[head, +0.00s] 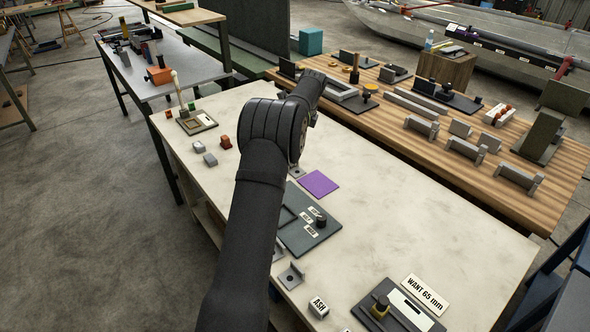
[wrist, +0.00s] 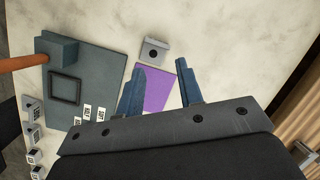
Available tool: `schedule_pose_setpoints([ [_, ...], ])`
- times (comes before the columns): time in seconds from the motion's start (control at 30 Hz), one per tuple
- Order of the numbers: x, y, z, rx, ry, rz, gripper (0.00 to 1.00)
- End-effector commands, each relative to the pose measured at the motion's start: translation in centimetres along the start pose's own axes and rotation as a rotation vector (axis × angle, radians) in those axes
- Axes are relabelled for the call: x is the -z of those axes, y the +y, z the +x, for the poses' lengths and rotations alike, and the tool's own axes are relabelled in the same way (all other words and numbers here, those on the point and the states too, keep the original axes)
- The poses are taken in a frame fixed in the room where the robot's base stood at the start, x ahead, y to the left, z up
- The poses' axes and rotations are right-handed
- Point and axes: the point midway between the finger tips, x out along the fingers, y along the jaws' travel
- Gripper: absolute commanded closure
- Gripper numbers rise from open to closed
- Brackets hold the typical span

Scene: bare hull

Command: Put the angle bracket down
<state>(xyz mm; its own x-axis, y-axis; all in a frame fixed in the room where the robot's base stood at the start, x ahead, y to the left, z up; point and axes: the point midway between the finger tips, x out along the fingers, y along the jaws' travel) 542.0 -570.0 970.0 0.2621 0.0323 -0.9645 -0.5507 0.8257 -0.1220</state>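A grey angle bracket (wrist: 153,50) with a dark hole stands on the pale worktop at the edge of a purple square (wrist: 154,88). My gripper (wrist: 161,66) has its two blue fingers spread, with the bracket just beyond the fingertips and no contact visible. My fingers are hidden behind my arm there. A second grey bracket (head: 291,276) stands nearer the front of the worktop.
A dark board (head: 312,233) with small labels lies next to the purple square; it also shows in the wrist view (wrist: 110,65). An ASH block (head: 319,307) and a WANT 65 mm sign (head: 426,292) are at the front. The worktop right of the square is clear.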

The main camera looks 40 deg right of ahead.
Motion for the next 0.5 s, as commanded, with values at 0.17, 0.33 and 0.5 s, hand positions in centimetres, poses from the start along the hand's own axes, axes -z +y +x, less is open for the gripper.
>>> schedule_pose_setpoints([
  [0.17,-1.9,-1.2,-1.1,-0.083,0.084,-0.451,0.66],
  [0.33,-3.0,-1.5,-2.3,-0.169,0.136,-0.774,0.66],
  [0.5,-3.5,-1.4,-3.0,-0.22,0.156,-0.934,0.66],
])
